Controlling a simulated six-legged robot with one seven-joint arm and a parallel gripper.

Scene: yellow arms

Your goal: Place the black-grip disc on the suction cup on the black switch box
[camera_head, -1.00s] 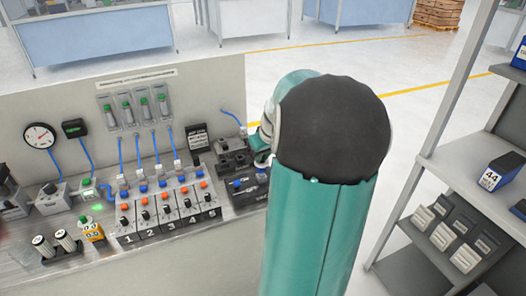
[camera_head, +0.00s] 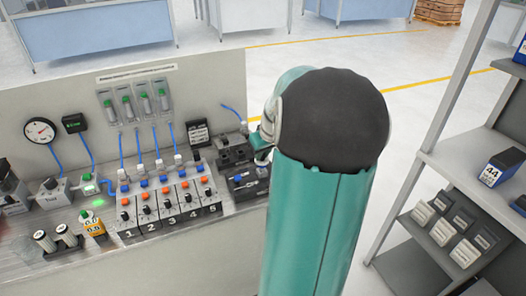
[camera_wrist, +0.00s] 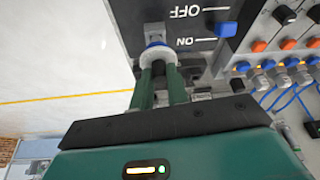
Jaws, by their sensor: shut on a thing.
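The black switch box (camera_wrist: 190,12) fills the top of the wrist view, with white OFF and ON lettering and a blue lever (camera_wrist: 226,30). In the head view the switch box (camera_head: 240,185) is at the bench's right end, partly behind my arm. My gripper (camera_wrist: 160,72) is shut on the white disc (camera_wrist: 157,56), over the lower left of the box face. A blue round part (camera_wrist: 155,43), perhaps the suction cup, shows right beside the disc. I cannot tell whether they touch. The disc's black grip is hidden between the fingers.
Numbered switches (camera_head: 165,215) with blue hoses stand left of the box, and a black device (camera_head: 235,148) stands behind it. A grey shelf (camera_head: 440,165) with boxes is at the right. Open floor lies between bench and shelf.

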